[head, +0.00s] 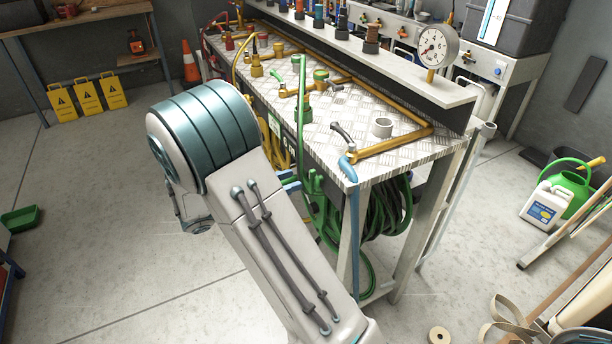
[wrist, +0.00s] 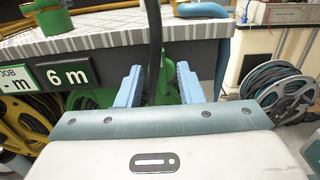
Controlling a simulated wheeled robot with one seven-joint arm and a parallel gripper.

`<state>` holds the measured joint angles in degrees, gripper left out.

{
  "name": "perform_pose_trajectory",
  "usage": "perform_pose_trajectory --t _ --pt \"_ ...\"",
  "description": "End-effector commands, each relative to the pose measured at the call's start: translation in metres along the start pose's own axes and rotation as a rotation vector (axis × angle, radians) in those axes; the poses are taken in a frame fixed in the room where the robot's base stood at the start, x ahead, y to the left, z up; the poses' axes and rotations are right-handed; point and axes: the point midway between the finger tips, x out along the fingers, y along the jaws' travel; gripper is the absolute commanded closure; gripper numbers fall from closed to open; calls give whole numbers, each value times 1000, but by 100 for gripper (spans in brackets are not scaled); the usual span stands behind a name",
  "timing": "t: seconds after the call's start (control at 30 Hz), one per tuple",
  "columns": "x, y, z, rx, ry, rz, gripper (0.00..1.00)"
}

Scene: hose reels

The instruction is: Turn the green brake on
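The green reel (head: 318,186) is under the front edge of the bench, with dark green hose (head: 388,208) beside it. Green parts of it (wrist: 168,90) show behind and between my fingers in the wrist view. I cannot make out the brake itself; my fingers and the shade may hide it. My gripper (wrist: 158,85) is open, its two light blue fingers apart, just below the bench edge. A dark upright hose (wrist: 153,45) passes at or between the fingers; I cannot tell whether they touch it. In the head view, the gripper (head: 290,182) is mostly behind my arm.
The metal-topped bench (head: 350,115) carries brass pipes, a green valve (head: 321,75) and a grey ring (head: 382,127). A "6 m" sign (wrist: 68,75) and yellow hose (wrist: 18,115) are left of my gripper, a blue hose reel (wrist: 282,95) right.

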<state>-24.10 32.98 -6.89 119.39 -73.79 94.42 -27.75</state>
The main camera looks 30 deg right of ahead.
Motion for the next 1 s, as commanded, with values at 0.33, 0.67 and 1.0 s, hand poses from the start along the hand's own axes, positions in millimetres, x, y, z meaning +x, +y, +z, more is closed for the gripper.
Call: perform_pose_trajectory --t 0.33,0.67,1.0 --pt "48 0 0 1 0 -1 66" --pt "53 0 0 1 1 1 66" --pt "52 0 -1 0 3 1 100"
